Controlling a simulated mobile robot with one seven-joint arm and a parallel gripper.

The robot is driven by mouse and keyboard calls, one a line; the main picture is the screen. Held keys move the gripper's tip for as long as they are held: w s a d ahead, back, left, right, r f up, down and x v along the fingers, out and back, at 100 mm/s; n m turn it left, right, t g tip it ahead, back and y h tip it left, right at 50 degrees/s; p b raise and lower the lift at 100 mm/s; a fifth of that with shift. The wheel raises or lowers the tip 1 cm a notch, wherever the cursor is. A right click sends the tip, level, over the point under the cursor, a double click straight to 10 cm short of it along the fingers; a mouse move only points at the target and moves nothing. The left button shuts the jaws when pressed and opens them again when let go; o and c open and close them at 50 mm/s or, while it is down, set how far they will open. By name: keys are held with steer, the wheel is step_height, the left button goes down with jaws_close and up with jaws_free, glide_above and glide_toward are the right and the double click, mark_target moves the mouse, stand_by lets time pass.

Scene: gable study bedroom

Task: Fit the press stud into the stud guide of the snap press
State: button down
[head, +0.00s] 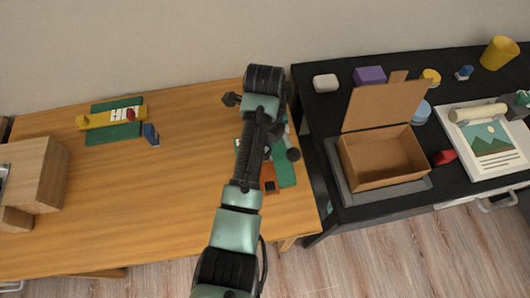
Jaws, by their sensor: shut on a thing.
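My arm reaches up the middle of the head view and covers much of the right end of the wooden table. My gripper is hidden by the arm, so its jaws and anything in them do not show. Beside and partly behind the arm is a device with a green base (286,174), grey parts and an orange part (268,172); it may be the snap press, but too little shows to be sure. I cannot make out a stud guide or the press stud.
On the wooden table (180,185) are a green and yellow device (110,118), a blue piece (151,134) and a wooden cabinet (38,172). The dark desk right holds an open cardboard box (380,160), purple block (370,76) and yellow cup (499,53). The table's middle is clear.

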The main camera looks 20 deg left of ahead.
steer(key=shift+f, duration=2.05)
steer(key=shift+f, duration=0.1)
steer(key=c, duration=0.6)
jaws_free()
